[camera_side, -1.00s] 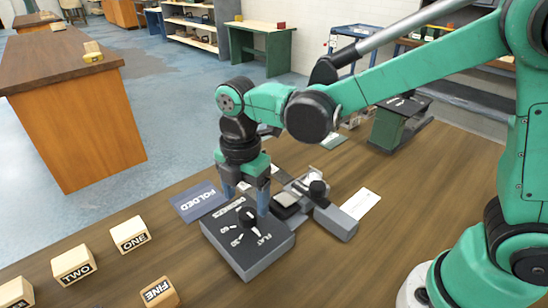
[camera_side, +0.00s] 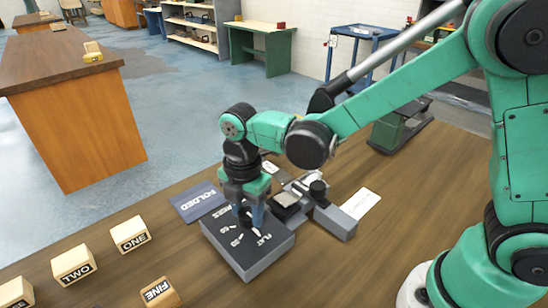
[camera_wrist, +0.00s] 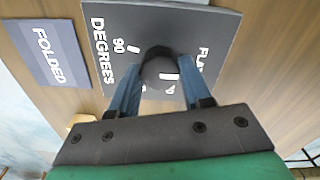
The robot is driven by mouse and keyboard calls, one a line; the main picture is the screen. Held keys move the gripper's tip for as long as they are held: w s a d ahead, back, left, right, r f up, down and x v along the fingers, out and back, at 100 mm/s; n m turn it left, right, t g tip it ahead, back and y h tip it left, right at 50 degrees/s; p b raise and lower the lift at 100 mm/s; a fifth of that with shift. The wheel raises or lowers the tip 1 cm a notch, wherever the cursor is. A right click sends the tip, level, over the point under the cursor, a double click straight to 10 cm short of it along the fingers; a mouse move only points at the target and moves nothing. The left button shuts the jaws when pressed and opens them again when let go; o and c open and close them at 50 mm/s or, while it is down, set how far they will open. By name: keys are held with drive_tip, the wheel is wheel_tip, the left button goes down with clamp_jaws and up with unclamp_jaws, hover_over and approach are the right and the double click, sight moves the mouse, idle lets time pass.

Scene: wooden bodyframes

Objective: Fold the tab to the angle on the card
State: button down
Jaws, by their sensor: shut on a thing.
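A grey dial box (camera_side: 262,258) with a dark top lies on the bench, marked DEGREES, FLAT and numbers. My gripper (camera_side: 247,213) points down over it, its blue fingers shut on the round black knob (camera_wrist: 158,70) on either side. A white mark shows on the knob in the wrist view; my fingers and the angle hide its exact setting. Behind the box is a grey folding fixture (camera_side: 336,222) with a black knob and a light plate. I cannot make out the tab's angle. A white card (camera_side: 361,203) lies right of the fixture, its print unreadable.
A dark blue FOLDED mat (camera_side: 196,202) lies left of the dial box. Wooden blocks marked ONE (camera_side: 130,235), TWO (camera_side: 73,264) and FINE (camera_side: 159,293) stand front left. A green machine (camera_side: 398,125) stands behind.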

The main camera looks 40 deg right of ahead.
drive_tip(key=shift+m, duration=0.3)
drive_tip(key=m, duration=0.5)
drive_tip(key=shift+m, duration=0.3)
drive_tip(key=m, duration=1.2)
drive_tip(key=shift+m, duration=0.3)
drive_tip(key=m, duration=0.5)
drive_tip(key=shift+m, duration=0.3)
drive_tip(key=shift+c, duration=1.9)
unclamp_jaws()
